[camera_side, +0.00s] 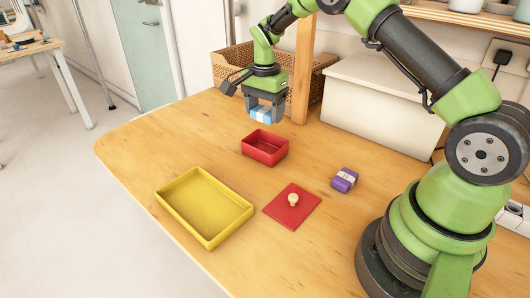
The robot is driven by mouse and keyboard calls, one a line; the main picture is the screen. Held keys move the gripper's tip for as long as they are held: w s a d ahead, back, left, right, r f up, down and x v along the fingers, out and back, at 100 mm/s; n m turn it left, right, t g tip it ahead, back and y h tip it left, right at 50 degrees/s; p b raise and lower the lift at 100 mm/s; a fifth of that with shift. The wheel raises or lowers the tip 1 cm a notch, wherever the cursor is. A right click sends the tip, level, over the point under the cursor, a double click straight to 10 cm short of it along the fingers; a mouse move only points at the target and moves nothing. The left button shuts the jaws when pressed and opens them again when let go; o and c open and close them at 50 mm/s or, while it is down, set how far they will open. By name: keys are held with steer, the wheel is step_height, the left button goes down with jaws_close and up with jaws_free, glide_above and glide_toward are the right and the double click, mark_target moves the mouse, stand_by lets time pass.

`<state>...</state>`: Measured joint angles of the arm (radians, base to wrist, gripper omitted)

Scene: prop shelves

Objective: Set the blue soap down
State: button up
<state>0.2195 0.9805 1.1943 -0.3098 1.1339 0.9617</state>
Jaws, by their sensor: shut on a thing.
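The blue soap (260,114) is a small blue block with a paler band. My gripper (264,108) points down and is shut on it, holding it in the air above the back part of the wooden table (160,150). In the picture the soap is just above an open red box (265,147), and a gap shows between them. Part of the soap is hidden by the gripper's fingers.
A red lid with a pale round knob (305,210) lies on the table. A yellow tray (188,224) is front left, looking empty. A purple soap-like block (344,180) lies right. A wooden post (301,80), wicker basket (228,62) and white box (378,110) stand behind.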

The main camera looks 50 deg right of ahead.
steer(key=shift+m, duration=0.5)
steer(key=f, duration=1)
steer(key=shift+w+d+f, duration=0.2)
steer(key=shift+d+f, duration=0.05)
steer(key=o, duration=0.7)
steer(key=shift+f, duration=0.1)
step_height(320, 180, up, 12)
steer(key=shift+r, duration=0.25)
steer(key=s+a+r+n+t, duration=0.2)
steer(key=s+a+r+n, duration=0.15)
steer(key=r, duration=0.45)
steer(key=s+a+r+n+t, duration=0.1)
steer(key=s+a+r+n, duration=0.2)
steer(key=s+r, duration=0.35)
steer(key=s+a+r+n+t, duration=0.1)
steer(key=s+a+n, duration=0.1)
steer(key=s, duration=0.3)
steer(key=s+a+r+n+t+y, duration=0.1)
steer(key=s+n, duration=0.2)
steer(key=s, duration=0.2)
steer(key=s+a+r+n+t+y, duration=0.1)
steer(key=s+a+n+t, duration=0.1)
steer(key=s, duration=0.4)
steer(key=shift+a+r+n, duration=0.25)
steer(key=shift+a+r, duration=0.05)
